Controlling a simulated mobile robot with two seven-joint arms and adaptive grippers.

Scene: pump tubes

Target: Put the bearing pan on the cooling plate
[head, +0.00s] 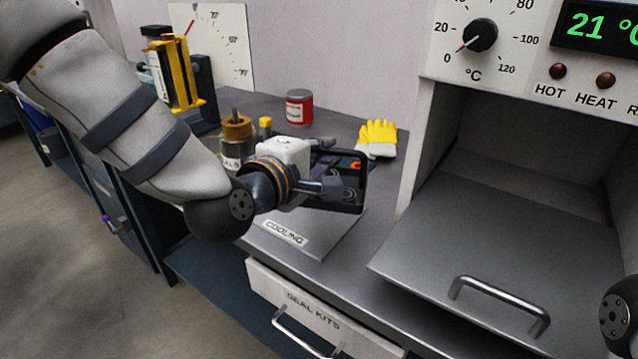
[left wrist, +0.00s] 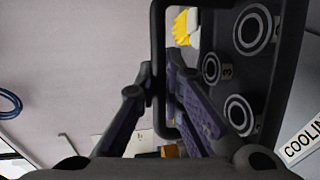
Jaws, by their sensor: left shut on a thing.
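The bearing pan (head: 354,203) is a dark tray, seen steeply tilted above the bench in the head view. The left wrist view shows the pan (left wrist: 284,62) with ring shapes and number marks inside, and a dark handle frame. My left gripper (head: 326,182) is shut on the pan at its handle side; its fingers (left wrist: 168,88) show at the handle in the left wrist view. The cooling plate (head: 325,242) is a light grey slab labelled COOLING on the bench, below the pan and partly hidden by my gripper. My right gripper is out of view.
An open oven chamber with a grey door (head: 500,235) and handle is on the right. A drawer labelled SEAL KITS (head: 310,305) is below the bench.

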